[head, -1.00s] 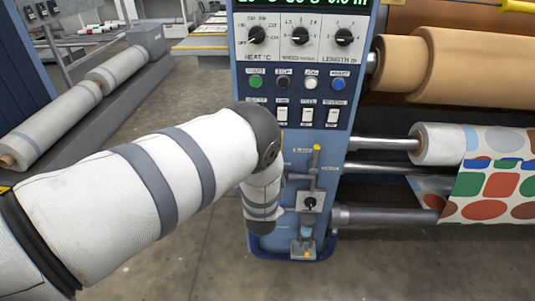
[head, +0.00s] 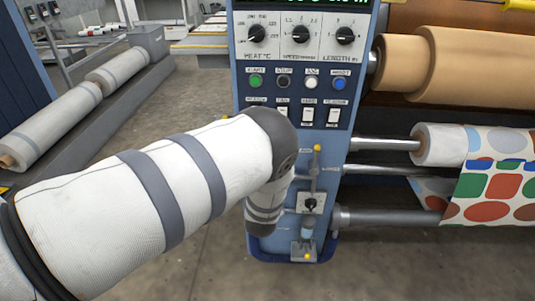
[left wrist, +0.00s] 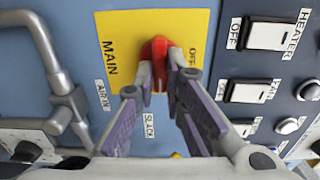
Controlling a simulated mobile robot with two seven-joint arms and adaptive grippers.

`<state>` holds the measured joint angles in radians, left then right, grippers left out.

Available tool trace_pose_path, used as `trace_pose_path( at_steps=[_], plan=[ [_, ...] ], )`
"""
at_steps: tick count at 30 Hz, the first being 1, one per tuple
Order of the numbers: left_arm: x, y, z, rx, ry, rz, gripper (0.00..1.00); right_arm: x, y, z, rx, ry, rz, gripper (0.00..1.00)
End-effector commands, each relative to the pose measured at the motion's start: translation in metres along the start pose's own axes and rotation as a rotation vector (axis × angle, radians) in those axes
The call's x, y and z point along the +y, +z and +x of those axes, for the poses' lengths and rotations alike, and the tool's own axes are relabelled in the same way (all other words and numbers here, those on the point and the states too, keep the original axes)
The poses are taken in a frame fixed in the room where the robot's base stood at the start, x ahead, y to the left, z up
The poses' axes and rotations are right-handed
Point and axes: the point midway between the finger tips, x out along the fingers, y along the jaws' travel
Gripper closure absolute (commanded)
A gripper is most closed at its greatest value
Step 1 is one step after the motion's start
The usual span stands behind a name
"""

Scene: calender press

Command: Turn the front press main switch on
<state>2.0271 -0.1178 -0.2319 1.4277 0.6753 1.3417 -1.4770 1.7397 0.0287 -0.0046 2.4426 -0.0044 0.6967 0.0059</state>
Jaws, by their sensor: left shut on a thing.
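The main switch has a red handle (left wrist: 155,48) on a yellow plate (left wrist: 122,45) on the blue press panel. The plate reads MAIN, with an OFF label just right of the handle in the left wrist view. My left gripper (left wrist: 158,82) is shut on the red handle, with a fingertip on each side of it. In the head view the switch and left gripper are hidden behind my left arm, which bends down at the front of the press control column (head: 240,60). My right gripper is not in view.
Dials, coloured buttons (head: 311,83) and white rocker switches (head: 307,115) sit above and beside my arm. Below are yellow-tipped levers (head: 317,149). A grey bent handle (left wrist: 48,50) is left in the wrist view. Fabric rolls (head: 470,65) stand at the right.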

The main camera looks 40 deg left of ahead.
Motion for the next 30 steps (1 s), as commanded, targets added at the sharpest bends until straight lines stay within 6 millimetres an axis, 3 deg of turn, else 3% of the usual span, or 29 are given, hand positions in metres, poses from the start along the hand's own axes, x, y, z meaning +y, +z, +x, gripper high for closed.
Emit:
trace_pose_path(
  at_steps=[3, 4, 6, 17, 27, 30],
  plan=[
    [0.001, 0.002, -0.001, -0.003, 0.003, 0.004, 1.00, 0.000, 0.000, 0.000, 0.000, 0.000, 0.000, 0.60],
    [0.001, 0.002, -0.001, -0.003, 0.003, 0.004, 0.85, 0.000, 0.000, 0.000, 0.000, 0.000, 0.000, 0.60],
    [0.001, 0.002, -0.001, -0.003, 0.003, 0.004, 0.70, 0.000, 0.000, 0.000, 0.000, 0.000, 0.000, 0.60],
    [0.001, 0.000, -0.007, 0.000, 0.004, 0.001, 0.70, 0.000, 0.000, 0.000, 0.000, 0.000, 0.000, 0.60],
    [0.001, 0.000, -0.092, 0.001, 0.005, 0.004, 0.70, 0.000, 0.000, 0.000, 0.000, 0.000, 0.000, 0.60],
    [0.001, 0.001, -0.109, 0.000, 0.004, 0.004, 0.70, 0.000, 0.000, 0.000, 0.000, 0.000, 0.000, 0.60]
  ],
)
